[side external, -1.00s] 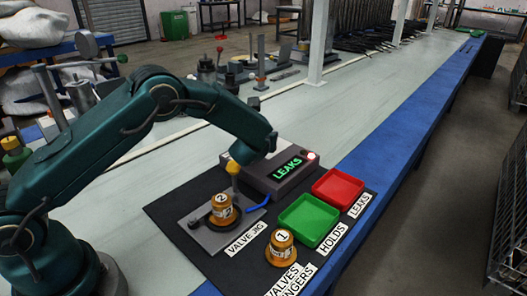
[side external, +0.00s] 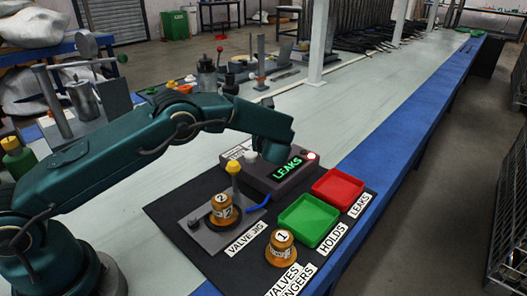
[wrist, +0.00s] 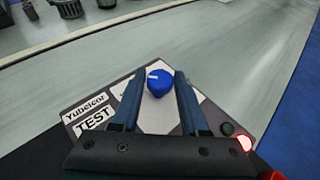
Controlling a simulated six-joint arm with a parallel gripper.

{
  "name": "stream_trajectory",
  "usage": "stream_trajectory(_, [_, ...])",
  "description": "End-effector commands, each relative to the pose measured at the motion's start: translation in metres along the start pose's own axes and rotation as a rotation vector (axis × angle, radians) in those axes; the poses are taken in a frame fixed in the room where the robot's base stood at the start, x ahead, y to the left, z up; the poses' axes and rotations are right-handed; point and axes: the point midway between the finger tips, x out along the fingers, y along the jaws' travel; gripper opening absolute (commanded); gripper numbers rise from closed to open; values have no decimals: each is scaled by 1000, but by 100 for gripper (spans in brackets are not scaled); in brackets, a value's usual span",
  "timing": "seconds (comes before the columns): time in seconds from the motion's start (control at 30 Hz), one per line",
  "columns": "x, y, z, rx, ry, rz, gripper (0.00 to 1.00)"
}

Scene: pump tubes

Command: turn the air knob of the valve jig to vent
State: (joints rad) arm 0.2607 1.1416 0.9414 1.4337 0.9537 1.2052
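A blue knob (wrist: 160,85) with a white pointer mark toward its left sits on a pale panel of the box in the wrist view. My gripper (wrist: 159,74) is open, with one finger on each side of the knob and small gaps between. In the side view, my wrist hangs over the back of the grey tester box (side external: 262,176), whose green display reads LEAKS; my fingers are hidden or unclear there. The valve jig (side external: 209,240) holds a brass valve marked 2 (side external: 222,208). A yellow-topped post (side external: 233,168) stands behind that valve.
A brass valve marked 1 (side external: 281,249) stands on the black mat at the front. A green tray (side external: 309,220) and a red tray (side external: 338,188) lie to the right. A lit lamp (wrist: 244,143) and dark button (wrist: 228,129) are by my right finger.

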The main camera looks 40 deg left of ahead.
Motion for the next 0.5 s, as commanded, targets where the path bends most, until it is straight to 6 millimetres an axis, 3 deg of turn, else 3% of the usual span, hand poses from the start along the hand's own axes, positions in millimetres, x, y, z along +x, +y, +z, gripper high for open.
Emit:
stream_trajectory(0.03, [0, 0, 1, -2, -3, 1, 65])
stream_trajectory(0.07, [0, 0, 1, -2, -2, 1, 71])
stream_trajectory(0.37, [-1, 0, 0, 0, 1, -1, 71])
stream_trajectory(0.5, [-10, -1, 0, 0, 2, -3, 71])
